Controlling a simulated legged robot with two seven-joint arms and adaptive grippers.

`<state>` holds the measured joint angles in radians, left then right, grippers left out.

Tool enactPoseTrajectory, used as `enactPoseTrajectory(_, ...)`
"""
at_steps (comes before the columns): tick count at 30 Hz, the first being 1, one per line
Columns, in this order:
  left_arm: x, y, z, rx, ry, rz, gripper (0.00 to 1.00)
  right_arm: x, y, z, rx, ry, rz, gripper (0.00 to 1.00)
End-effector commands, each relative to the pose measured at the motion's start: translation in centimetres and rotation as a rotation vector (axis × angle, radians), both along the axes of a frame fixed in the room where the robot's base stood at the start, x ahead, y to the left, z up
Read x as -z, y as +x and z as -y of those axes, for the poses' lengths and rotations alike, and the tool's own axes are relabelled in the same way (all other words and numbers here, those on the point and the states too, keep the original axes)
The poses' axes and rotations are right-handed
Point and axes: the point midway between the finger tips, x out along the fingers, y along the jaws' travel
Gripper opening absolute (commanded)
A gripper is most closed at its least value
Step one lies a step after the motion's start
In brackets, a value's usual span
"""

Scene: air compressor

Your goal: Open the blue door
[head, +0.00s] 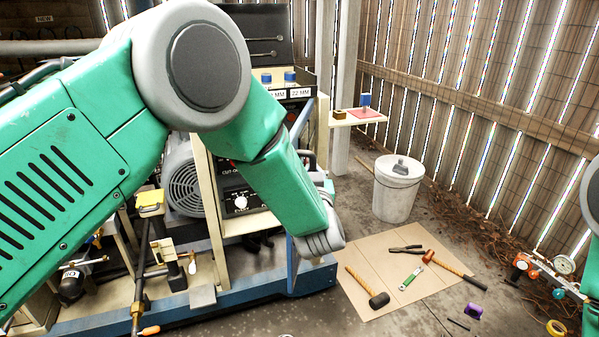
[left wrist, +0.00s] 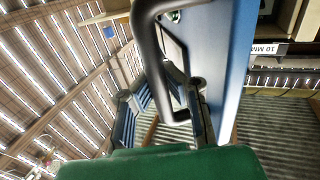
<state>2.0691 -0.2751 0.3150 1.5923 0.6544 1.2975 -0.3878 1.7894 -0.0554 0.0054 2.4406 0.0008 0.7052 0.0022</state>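The blue door (left wrist: 222,75) fills the upper middle of the left wrist view as a narrow, slanting blue panel. Its dark, curved handle (left wrist: 148,45) stands out from the panel, close to the wrist camera. In the head view the door (head: 291,266) shows only as a thin blue edge, mostly behind my left arm. My left gripper (head: 326,188) is mostly hidden behind my green forearm, beside the door. Grey and dark finger parts lie around the handle in the left wrist view, but whether they grip it is unclear. My right gripper is out of view.
The compressor's blue base (head: 180,318) runs along the lower left. A white bucket (head: 397,190) stands by a small shelf (head: 350,119). A cardboard sheet (head: 372,262) with hammers and other tools lies on the floor. A gauge (head: 564,265) is at right.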

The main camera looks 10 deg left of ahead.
Motion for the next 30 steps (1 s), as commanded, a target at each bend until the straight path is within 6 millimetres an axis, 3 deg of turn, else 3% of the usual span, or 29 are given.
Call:
enactPoseTrajectory(1,0.92,-0.43,1.14,-0.001,-0.002,-0.019,0.0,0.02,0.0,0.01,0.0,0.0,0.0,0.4)
enactPoseTrajectory(4,0.97,-0.35,1.72,-0.015,0.001,-0.022,0.0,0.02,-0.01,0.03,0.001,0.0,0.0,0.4)
enactPoseTrajectory(17,0.96,-0.33,1.87,-0.022,0.0,-0.022,0.0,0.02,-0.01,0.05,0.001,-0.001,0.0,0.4)
enactPoseTrajectory(20,0.89,-0.28,1.85,-0.023,-0.001,-0.02,0.34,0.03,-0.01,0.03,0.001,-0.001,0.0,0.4)
enactPoseTrajectory(30,0.61,0.06,1.57,-0.028,0.0,-0.013,0.34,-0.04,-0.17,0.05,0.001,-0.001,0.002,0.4)
